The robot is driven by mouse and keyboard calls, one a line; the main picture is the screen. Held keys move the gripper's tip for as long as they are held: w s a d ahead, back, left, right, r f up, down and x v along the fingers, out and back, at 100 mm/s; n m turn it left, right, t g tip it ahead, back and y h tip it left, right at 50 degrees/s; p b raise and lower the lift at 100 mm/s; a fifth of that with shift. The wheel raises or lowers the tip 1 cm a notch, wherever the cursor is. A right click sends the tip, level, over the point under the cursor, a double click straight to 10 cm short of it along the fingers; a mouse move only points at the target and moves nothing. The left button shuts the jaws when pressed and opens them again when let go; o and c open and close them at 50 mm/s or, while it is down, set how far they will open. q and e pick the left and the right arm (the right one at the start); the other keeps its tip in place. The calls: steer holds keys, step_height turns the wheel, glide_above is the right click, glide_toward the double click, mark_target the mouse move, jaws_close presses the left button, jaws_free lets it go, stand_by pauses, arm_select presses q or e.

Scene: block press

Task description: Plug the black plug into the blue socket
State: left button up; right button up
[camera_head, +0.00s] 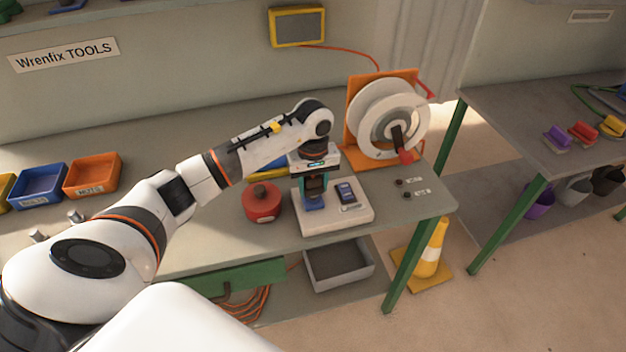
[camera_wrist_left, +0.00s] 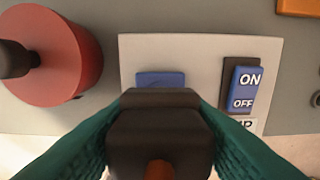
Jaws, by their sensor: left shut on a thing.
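My left gripper (camera_head: 315,190) is over the light base panel (camera_head: 335,220) on the workbench, its fingers pointing down. It is shut on the black plug (camera_wrist_left: 160,125), which sits between the two teal fingers in the left wrist view. The blue socket (camera_head: 314,204) is on the left part of the panel, directly below the gripper. Its far part (camera_wrist_left: 160,79) shows just past the plug in the left wrist view; the plug hides the rest. I cannot tell whether plug and socket touch. My right gripper is not in view.
A blue ON/OFF switch (camera_head: 346,192) is on the panel's right side. A red round pot with a dark knob (camera_head: 262,202) stands left of the panel. An orange-framed cable reel (camera_head: 388,115) stands behind right. Blue (camera_head: 40,184) and orange bins (camera_head: 92,175) are far left.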

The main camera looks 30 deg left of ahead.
mark_target(313, 177)
arm_select(q)
steer(key=shift+f, duration=0.3)
steer(key=shift+b, duration=0.3)
stand_by(0.4)
stand_by(0.6)
steer(key=shift+b, duration=0.5)
stand_by(0.8)
steer(key=shift+f+b, duration=0.55)
steer(key=shift+f, duration=0.05)
steer(key=o, duration=1)
step_height(313, 177, up, 12)
steer(key=shift+r+b, duration=0.1)
steer(key=shift+b, duration=1)
